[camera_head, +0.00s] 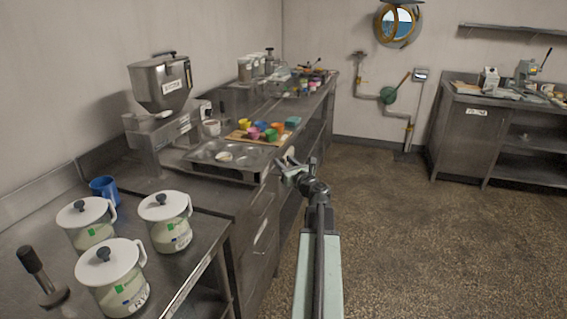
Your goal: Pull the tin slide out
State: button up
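The tin slide, a flat grey metal tray (245,177), lies on the steel counter in front of the hopper machine (162,84). A muffin tin (243,148) with round cups rests on it, and a pale round patch shows in one cup. My gripper (287,167) is at the slide's right end, beside the counter's front edge. A small pale piece shows right by the fingers. I cannot tell whether the gripper touches the slide or is open or shut.
Several white lidded jugs (166,219), a blue mug (104,189) and a black-handled tool (41,276) stand on the near counter. Colourful cups sit on a wooden board (240,136) behind the tin. The floor (420,235) at right is clear.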

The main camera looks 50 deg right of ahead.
jog(key=shift+a, duration=0.1)
jog(key=v, duration=0.7)
jog(key=shift+s, duration=0.35)
jog(key=shift+a, duration=0.1)
